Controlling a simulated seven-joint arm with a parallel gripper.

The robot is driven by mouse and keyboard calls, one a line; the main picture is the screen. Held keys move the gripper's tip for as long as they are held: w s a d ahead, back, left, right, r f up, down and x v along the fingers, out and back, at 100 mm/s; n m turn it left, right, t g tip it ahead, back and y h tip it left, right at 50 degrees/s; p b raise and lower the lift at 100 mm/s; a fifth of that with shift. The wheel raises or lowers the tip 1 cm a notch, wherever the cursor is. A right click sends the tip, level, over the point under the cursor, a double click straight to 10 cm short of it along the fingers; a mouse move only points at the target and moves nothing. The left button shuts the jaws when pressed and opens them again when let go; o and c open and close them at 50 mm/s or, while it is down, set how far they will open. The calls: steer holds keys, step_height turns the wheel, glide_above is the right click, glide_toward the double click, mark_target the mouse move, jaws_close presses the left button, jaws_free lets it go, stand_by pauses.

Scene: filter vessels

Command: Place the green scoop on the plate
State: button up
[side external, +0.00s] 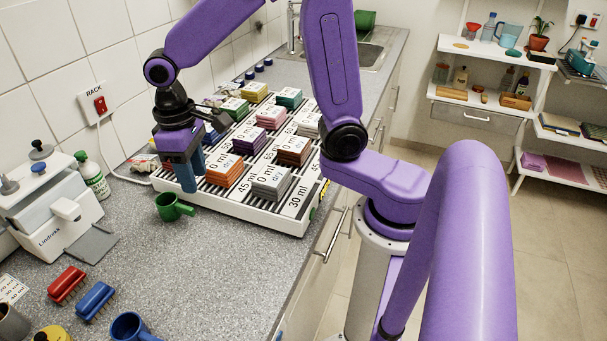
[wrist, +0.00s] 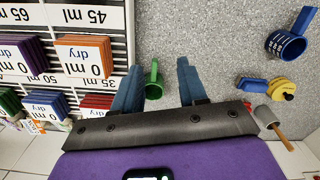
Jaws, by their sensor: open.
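The green scoop (side external: 172,207) stands on the grey counter, just left of the rack's front corner, with its handle toward the right. In the wrist view the green scoop (wrist: 153,90) lies between my two blue fingers, nearer the left one. My gripper (side external: 188,183) is open and points down, above and just right of the scoop; it also shows in the wrist view (wrist: 156,78). I see no grip on the scoop. A flat dark grey plate (side external: 92,243) lies in front of the white machine; I cannot tell whether it is the task's plate.
The white rack (side external: 250,222) with stacked coloured packs stands close on the right. The white machine (side external: 50,218) is at the left. The counter's middle front is clear.

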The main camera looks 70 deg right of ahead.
steer(key=s+d+n, duration=0.2)
steer(key=s+n, duration=0.2)
steer(key=s, duration=0.6)
steer(key=s+d+n, duration=0.3)
steer(key=s+n, duration=0.2)
steer(key=s, duration=0.5)
steer(key=shift+d+r+t, duration=0.2)
steer(key=shift+d+t, duration=0.1)
steer(key=shift+o, duration=0.6)
steer(key=shift+s+d, duration=0.15)
steer(key=shift+s, duration=0.2)
steer(key=shift+w+n, duration=0.1)
steer(key=shift+n, duration=0.2)
